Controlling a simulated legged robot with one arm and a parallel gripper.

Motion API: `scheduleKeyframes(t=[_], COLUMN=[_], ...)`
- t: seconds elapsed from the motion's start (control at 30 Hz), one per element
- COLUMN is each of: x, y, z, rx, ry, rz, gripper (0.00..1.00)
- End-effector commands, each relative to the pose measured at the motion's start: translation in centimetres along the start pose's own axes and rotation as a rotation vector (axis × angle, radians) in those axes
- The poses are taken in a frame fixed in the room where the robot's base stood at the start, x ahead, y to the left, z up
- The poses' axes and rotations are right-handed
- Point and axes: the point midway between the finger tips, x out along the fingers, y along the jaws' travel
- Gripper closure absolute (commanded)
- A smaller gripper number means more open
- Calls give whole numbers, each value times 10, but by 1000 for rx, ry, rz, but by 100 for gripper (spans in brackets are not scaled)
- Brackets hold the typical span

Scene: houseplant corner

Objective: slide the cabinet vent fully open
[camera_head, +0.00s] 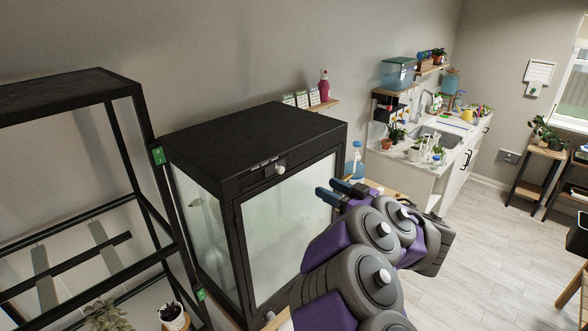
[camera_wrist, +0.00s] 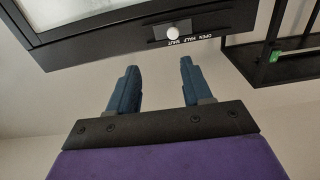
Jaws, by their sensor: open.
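The black cabinet (camera_head: 250,145) has frosted glass panels and a vent strip along its upper front edge. A pale round vent knob (camera_head: 281,169) sits at the right end of a short row of small labels. In the wrist view the knob (camera_wrist: 173,32) appears beside upside-down lettering, OPEN, HALF and SHUT, and seems to be at the SHUT end. My gripper (camera_head: 330,188) is right of the knob, in front of the cabinet's right side. In the wrist view its blue fingers (camera_wrist: 159,66) are apart and empty, pointing toward the vent edge without touching the knob.
A black open rack (camera_head: 150,150) with green tags stands left of the cabinet. A sink counter (camera_head: 405,165) lies farther right.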

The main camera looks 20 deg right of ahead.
Motion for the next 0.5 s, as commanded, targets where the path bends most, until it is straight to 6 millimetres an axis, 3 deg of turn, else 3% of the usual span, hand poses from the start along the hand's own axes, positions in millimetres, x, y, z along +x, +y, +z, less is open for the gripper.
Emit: scheduleKeyframes(t=[0.2,0.5], x=[49,100], y=[-14,6], z=[-3,0], rx=[-9,4], ry=[-2,4], rz=[-3,-1], gripper=[50,50])
